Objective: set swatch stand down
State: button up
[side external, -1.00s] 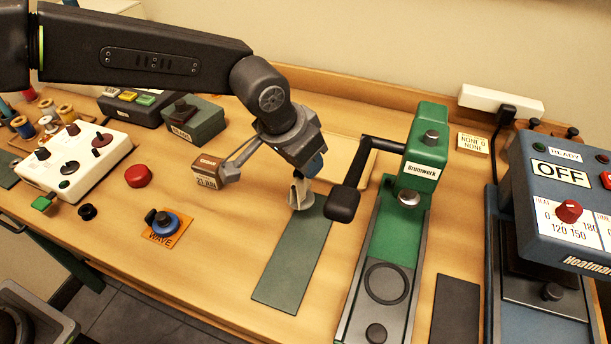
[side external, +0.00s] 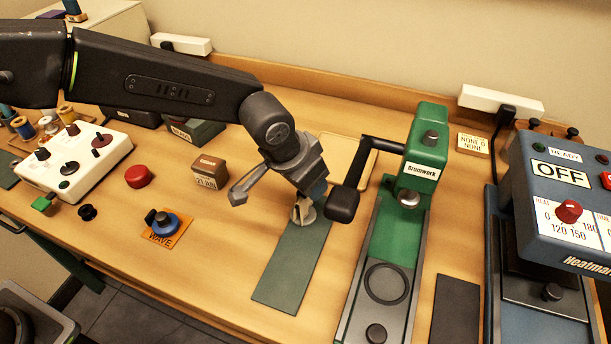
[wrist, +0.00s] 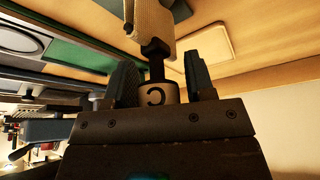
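The swatch stand (side external: 303,211) is a small cream piece below my gripper (side external: 312,198), over the far end of the grey-green mat (side external: 285,272). I cannot tell whether its foot touches the mat. In the wrist view my gripper (wrist: 160,85) has its two fingers on either side of the stand's pale round cap marked "C", close against it. Beyond the cap are the stand's dark neck and cream textured body (wrist: 154,28). The fingertips are mostly hidden in the side view.
The green Brumwerk press (side external: 425,160) stands just right, its black crank handle (side external: 342,203) very close to my gripper. A "21 JUN" block (side external: 209,172) is to the left. A flat tan board (side external: 345,155) lies behind. Bare table lies left of the mat.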

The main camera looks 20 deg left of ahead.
jog(key=shift+o, duration=0.9)
jog(key=shift+r, duration=0.2)
jog(key=v, duration=1.2)
jog(key=shift+w, duration=0.1)
